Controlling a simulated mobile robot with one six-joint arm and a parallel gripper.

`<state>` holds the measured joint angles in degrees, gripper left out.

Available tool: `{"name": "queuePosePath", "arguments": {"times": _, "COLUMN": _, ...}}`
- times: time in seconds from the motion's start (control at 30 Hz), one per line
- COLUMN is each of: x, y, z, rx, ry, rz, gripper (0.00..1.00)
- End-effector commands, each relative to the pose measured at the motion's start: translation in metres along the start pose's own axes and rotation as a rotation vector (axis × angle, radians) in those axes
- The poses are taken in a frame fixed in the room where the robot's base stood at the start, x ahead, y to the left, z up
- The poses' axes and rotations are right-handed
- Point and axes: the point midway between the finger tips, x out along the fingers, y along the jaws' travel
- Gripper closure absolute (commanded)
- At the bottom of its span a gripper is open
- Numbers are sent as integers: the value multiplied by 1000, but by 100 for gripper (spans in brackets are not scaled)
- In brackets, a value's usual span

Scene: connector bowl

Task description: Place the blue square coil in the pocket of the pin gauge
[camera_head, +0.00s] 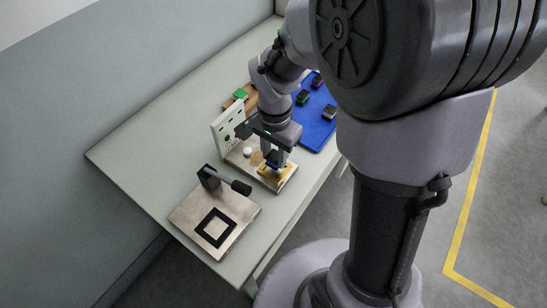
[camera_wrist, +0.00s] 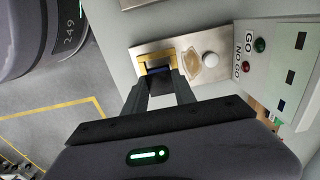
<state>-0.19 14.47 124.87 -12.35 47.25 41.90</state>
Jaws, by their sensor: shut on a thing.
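The pin gauge is a metal plate (camera_head: 240,165) with a yellow-edged pocket (camera_head: 267,176) at its near right end and a white upright panel (camera_head: 226,131) behind. In the wrist view its yellow edging (camera_wrist: 143,58) and GO / NO GO panel (camera_wrist: 284,62) show. My gripper (camera_head: 273,163) points down at the pocket. It is shut on the blue square coil (camera_wrist: 160,70), of which only a dark blue part shows between the fingertips (camera_wrist: 163,76). The coil is at or just above the pocket; I cannot tell whether it is seated, as the fingers hide it.
A white ball knob (camera_head: 248,152) stands on the gauge plate beside my gripper. A fixture plate (camera_head: 188,212) with a black square frame and a dark clamp (camera_head: 225,182) is nearer. A blue tray (camera_head: 319,132) with several dark coils and a green-topped block (camera_head: 239,94) lie behind.

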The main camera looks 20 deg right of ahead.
Motion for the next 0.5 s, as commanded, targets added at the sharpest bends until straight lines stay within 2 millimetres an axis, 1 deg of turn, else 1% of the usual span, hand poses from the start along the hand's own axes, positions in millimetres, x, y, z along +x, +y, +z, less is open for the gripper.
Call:
{"name": "queuePosePath", "arguments": {"times": 0.03, "x": 16, "y": 1, "z": 0, "rx": 0, "ry": -1, "rz": 2, "gripper": 100}}
{"name": "queuePosePath", "arguments": {"times": 0.1, "x": 27, "y": 1, "z": 0, "rx": 0, "ry": -2, "rz": 1, "gripper": 100}}
{"name": "queuePosePath", "arguments": {"times": 0.3, "x": 23, "y": 1, "z": 0, "rx": 0, "ry": 0, "rz": 0, "gripper": 100}}
{"name": "queuePosePath", "arguments": {"times": 0.43, "x": 27, "y": 1, "z": 0, "rx": 0, "ry": 0, "rz": 0, "gripper": 100}}
{"name": "queuePosePath", "arguments": {"times": 0.47, "x": 28, "y": 1, "z": 0, "rx": 0, "ry": 0, "rz": 0, "gripper": 66}}
{"name": "queuePosePath", "arguments": {"times": 0.5, "x": 27, "y": 1, "z": 0, "rx": 0, "ry": 0, "rz": 0, "gripper": 58}}
